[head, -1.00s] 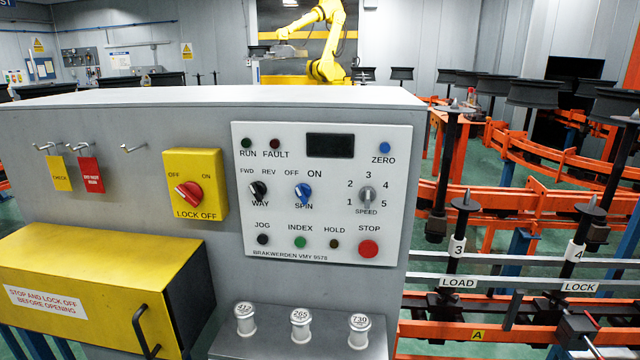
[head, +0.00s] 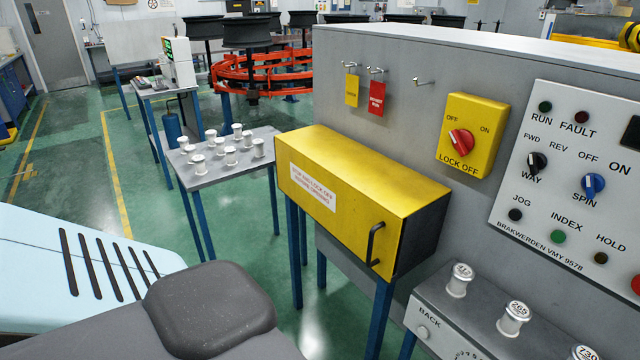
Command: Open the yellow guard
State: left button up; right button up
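The yellow guard (head: 350,185) is a box-shaped cover on the front of the grey cabinet, with a dark right end and a white label reading about stopping and locking off before opening. It looks closed. Its black bar handle (head: 375,244) is at the right end of its front face. The yellow lock-off switch (head: 472,135) with a red knob is on the panel above and right of the guard. Neither gripper is in view. A light blue and dark grey body, which seems to be mine, fills the lower left.
A small table (head: 222,170) with several white spools stands left of the guard. A grey shelf (head: 430,305) with labelled weights juts out right of the handle. A control panel (head: 580,190) is at the right. Green floor (head: 90,150) is open at the left.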

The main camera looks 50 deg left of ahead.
aim_at(361, 195)
jog(key=u, duration=1.55)
